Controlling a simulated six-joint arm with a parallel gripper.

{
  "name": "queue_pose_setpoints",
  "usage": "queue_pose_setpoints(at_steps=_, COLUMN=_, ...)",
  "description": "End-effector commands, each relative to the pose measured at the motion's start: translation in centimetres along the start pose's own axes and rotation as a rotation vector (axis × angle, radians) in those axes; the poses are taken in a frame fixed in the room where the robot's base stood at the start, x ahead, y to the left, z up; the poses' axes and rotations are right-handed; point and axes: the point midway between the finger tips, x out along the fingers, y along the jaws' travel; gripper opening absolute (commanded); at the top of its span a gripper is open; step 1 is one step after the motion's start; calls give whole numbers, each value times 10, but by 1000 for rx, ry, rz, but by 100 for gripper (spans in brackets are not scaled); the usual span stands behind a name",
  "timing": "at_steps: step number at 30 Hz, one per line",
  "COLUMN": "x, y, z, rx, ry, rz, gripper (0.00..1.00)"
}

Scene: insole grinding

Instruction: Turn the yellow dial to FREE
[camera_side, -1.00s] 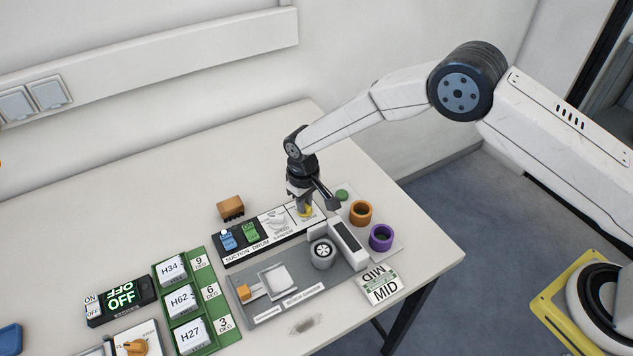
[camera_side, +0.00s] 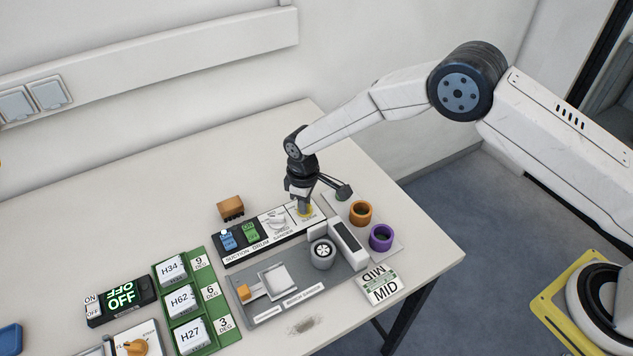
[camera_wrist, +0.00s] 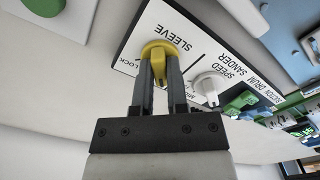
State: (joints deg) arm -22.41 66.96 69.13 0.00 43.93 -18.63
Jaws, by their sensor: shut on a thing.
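The yellow dial (camera_wrist: 159,53) sits on the white SLEEVE panel (camera_wrist: 140,35) in the wrist view. My gripper (camera_wrist: 159,68) is shut on the dial's raised grip, one finger on each side. In the side view, my gripper (camera_side: 304,209) points down onto the yellow dial (camera_side: 300,214) at the right end of the control strip. The word LOCK shows beside the dial in the wrist view; no FREE mark can be read, and the dial's exact setting is hard to tell.
A white SPEED SANDER dial (camera_wrist: 208,86) stands close beside the yellow one. An orange ring (camera_side: 360,212), a purple ring (camera_side: 381,237) and a grey drum (camera_side: 322,254) stand nearby. The table behind the strip is clear, apart from a brown block (camera_side: 231,207).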

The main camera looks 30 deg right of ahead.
Motion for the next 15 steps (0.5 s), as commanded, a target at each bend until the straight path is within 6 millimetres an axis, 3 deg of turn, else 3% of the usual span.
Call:
queue_pose_setpoints(at_steps=1, x=0, y=0, z=0, rx=-12, ry=1, rz=0, gripper=24)
queue_pose_setpoints(at_steps=3, x=0, y=0, z=0, rx=-9, ry=1, rz=0, gripper=44)
queue_pose_setpoints(at_steps=15, x=-2, y=0, z=0, rx=-6, ry=1, rz=0, gripper=44)
